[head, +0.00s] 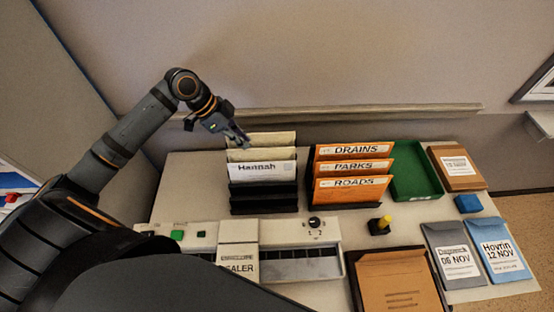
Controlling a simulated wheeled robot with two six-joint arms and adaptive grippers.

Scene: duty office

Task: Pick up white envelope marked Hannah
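The white envelope marked Hannah (262,171) stands upright in the front of a black rack (264,199) on the left side of the table. Two cream envelopes (275,138) stand behind it in the same rack. My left gripper (243,140) is above and behind the Hannah envelope, its fingertips at the upper left of the cream envelopes. Whether it touches one of them, and whether its fingers are open or shut, is too small to tell. The Hannah envelope's lower part is hidden by the rack. My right gripper is not in view.
Orange envelopes DRAINS, PARKS and ROADS (352,183) fill a rack to the right. A green tray (416,182) and brown packet (455,164) lie beyond. A sealer machine (290,235) stands in front. Grey (452,240) and blue (497,236) pouches lie at right.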

